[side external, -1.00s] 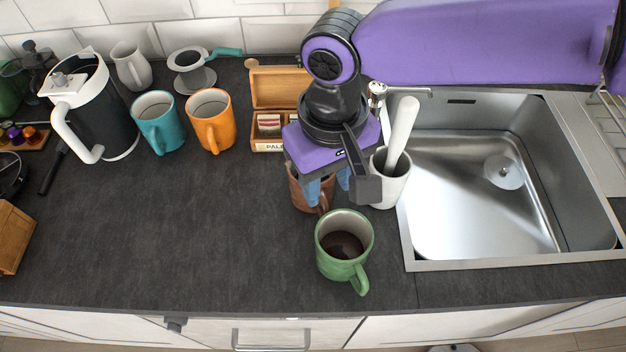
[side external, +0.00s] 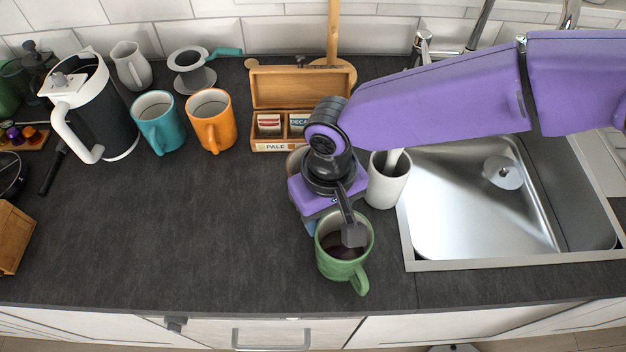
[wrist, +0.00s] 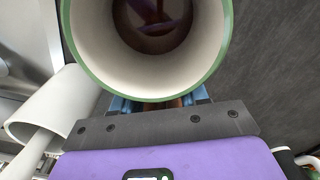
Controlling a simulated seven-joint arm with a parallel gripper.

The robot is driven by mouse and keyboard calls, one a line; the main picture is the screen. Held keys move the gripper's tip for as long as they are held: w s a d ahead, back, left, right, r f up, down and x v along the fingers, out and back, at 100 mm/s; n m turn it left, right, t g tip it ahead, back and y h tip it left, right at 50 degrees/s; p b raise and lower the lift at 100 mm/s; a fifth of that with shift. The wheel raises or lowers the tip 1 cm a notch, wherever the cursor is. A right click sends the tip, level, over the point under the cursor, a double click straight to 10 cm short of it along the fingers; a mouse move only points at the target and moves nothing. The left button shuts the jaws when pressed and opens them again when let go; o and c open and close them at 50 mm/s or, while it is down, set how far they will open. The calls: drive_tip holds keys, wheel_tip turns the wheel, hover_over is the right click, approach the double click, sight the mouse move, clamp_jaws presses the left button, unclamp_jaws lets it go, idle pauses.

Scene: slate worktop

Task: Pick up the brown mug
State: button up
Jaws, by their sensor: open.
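The brown mug (side external: 294,161) is mostly hidden behind my wrist in the side view; only a bit of its rim shows. A sliver of brown (wrist: 176,103) between my fingers in the wrist view looks like part of it. My gripper (side external: 311,227) is open and pointed down, in front of the brown mug and at the back-left edge of the green mug (side external: 343,268). Its blue fingers (wrist: 160,104) are partly hidden by the green mug's rim in the wrist view. I cannot tell whether they straddle any part of the brown mug.
The upright green mug holds dark liquid and stands very close to my gripper. A white pot (side external: 387,187) with a white handle in it stands right, beside the sink (side external: 480,215). A wooden tea box (side external: 283,92) stands behind.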

clamp_jaws()
drive_tip(key=shift+r, duration=0.25)
